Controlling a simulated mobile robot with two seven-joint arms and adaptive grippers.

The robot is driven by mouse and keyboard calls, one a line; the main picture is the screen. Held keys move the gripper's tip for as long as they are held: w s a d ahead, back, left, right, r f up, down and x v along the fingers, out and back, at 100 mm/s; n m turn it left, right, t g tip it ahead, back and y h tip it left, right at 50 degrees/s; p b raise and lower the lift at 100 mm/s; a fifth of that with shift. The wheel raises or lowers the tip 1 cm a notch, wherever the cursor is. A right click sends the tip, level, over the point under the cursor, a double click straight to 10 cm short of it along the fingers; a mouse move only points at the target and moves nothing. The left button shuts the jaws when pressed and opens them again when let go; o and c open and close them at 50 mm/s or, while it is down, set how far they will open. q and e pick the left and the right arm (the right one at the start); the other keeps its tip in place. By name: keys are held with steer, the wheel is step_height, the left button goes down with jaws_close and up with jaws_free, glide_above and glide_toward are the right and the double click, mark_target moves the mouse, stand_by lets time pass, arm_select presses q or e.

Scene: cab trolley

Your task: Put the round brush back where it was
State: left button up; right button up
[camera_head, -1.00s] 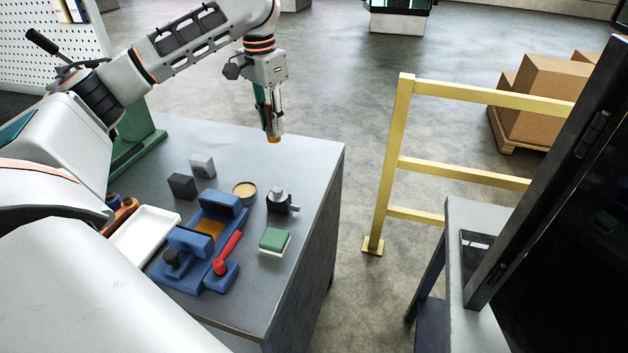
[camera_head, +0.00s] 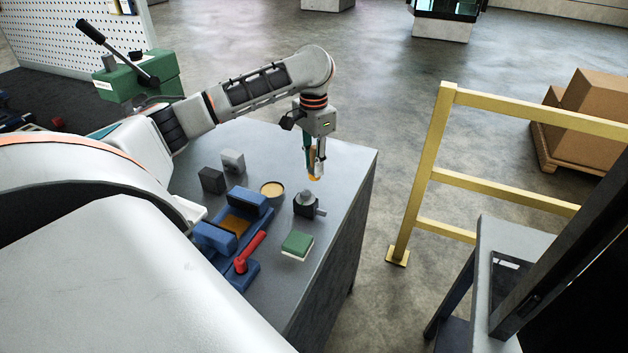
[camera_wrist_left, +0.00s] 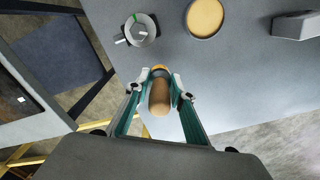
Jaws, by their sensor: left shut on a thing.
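My left gripper (camera_head: 315,165) is shut on the round brush (camera_head: 315,178), whose yellow-orange end shows below the fingertips in the head view. In the left wrist view the brush (camera_wrist_left: 160,95) shows as a rounded tan wooden body between the two green-sided fingers (camera_wrist_left: 160,90). The gripper holds it over the far right part of the grey bench (camera_head: 345,170), just behind a dark block with a round metal top (camera_head: 305,204). A round tin with tan contents (camera_head: 272,189) stands left of that block. My right gripper is not in view.
A blue vise with a red handle (camera_head: 250,252) and a green-topped pad (camera_head: 297,244) are on the bench nearer me. Dark (camera_head: 212,180) and grey (camera_head: 232,161) blocks stand at the back left. A yellow rail (camera_head: 425,175) stands beyond the bench's right side.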

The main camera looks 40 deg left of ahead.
mark_target(314, 148)
arm_select(q)
steer(key=shift+f, duration=3)
steer(key=shift+f, duration=0.15)
steer(key=o, duration=1.1)
step_height(314, 148, up, 12)
steer(key=shift+r, duration=0.15)
steer(key=shift+s, duration=0.1)
